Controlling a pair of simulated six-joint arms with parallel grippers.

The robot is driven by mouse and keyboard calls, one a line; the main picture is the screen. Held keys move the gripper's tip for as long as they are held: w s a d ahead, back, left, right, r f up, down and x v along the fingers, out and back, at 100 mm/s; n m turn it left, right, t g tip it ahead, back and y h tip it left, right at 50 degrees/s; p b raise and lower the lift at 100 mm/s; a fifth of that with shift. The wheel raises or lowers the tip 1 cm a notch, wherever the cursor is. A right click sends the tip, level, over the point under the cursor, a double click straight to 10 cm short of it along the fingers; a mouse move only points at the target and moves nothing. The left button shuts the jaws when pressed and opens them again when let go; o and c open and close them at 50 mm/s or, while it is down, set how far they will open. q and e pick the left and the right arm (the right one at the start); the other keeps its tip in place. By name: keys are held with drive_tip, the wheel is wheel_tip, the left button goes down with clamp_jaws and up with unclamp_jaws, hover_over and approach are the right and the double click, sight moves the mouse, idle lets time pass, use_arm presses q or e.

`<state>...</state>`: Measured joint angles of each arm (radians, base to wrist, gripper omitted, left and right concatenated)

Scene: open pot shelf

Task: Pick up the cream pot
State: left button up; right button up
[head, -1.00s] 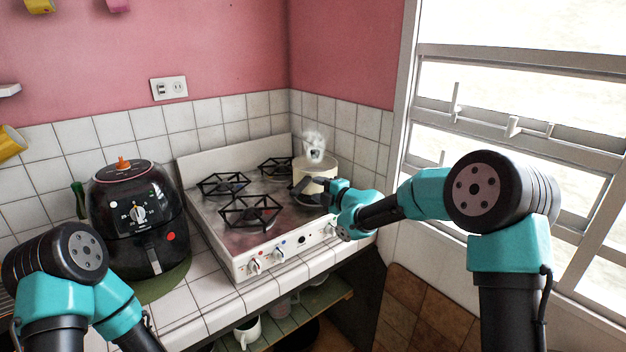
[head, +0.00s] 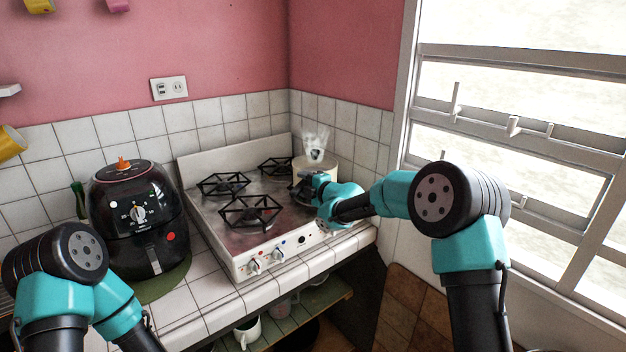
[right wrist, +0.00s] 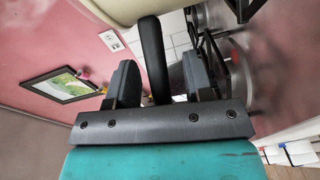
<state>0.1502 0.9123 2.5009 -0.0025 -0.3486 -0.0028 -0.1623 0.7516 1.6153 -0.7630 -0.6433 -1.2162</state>
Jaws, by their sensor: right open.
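My right gripper (right wrist: 159,66) is open, one finger on each side of the handle, with gaps visible. It also shows in the head view (head: 303,186), small and dark, in front of the pot. My left gripper is out of the picture; only the left arm shows.
The white stove (head: 235,228) has several black burner grates. A black air fryer (head: 135,220) stands on the counter to its left. The tiled wall is close behind the pot, and the window (head: 520,110) is on the right. Mugs sit on a green shelf (head: 290,318) below.

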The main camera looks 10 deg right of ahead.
drive_tip(key=shift+c, duration=0.2)
idle(0.3)
clamp_jaws()
idle(0.8)
idle(0.4)
drive_tip(key=shift+w+r, duration=0.1)
drive_tip(key=shift+r, duration=0.15)
